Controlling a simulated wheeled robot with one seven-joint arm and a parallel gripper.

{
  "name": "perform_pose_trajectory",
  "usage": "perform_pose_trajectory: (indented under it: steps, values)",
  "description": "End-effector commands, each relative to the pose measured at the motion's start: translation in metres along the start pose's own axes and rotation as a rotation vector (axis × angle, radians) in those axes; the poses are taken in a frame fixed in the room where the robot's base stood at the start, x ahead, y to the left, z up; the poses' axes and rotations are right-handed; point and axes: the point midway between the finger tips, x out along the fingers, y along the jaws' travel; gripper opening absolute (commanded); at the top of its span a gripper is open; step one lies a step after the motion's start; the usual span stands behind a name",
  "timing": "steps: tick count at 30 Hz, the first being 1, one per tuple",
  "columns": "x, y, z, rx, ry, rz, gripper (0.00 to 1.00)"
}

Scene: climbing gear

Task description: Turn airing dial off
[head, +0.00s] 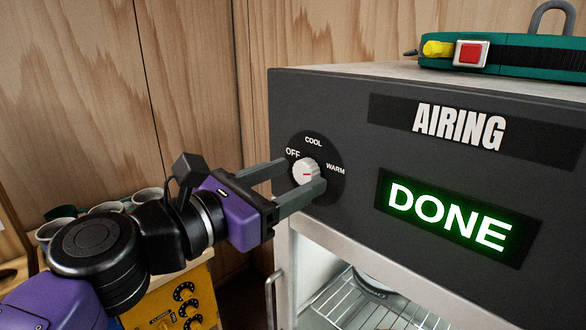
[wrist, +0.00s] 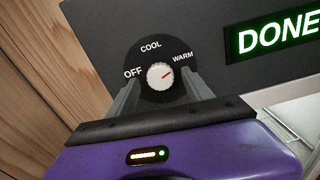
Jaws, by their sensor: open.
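The airing dial is a white knob (head: 306,167) on a round black plate marked OFF, COOL and WARM, on the front of the dark AIRING panel. The knob also shows in the wrist view (wrist: 159,79), where its red mark points up and right toward WARM. My gripper (head: 303,176) is open, with one grey finger on each side of the knob. In the wrist view my gripper (wrist: 160,80) also straddles the knob, and I cannot tell whether either finger touches it.
A green lit DONE display (head: 448,216) is right of the dial. Below is an open-looking compartment with a wire rack (head: 375,307). A green harness-like item (head: 510,55) lies on top. Mugs (head: 110,207) and a yellow box (head: 180,295) stand at lower left, behind my arm.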

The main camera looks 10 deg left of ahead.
Motion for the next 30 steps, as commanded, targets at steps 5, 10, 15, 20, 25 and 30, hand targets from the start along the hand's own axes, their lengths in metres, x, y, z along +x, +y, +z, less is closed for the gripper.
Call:
perform_pose_trajectory:
  steps: [5,10,15,20,25,30]
  values:
    - [0.0056,0.0003,0.0,0.001,0.0,0.001,0.59]
    - [0.0054,0.0003,-0.0002,0.0,0.0,0.001,0.59]
    - [0.0052,0.0003,-0.0002,0.0,0.0,0.001,0.28]
    - [0.0051,0.0004,-0.0001,0.0,-0.001,0.002,0.0]
    - [0.005,0.0005,-0.0005,-0.009,-0.001,0.002,0.0]
    - [0.005,0.0003,-0.0018,-0.053,-0.001,0.002,0.0]
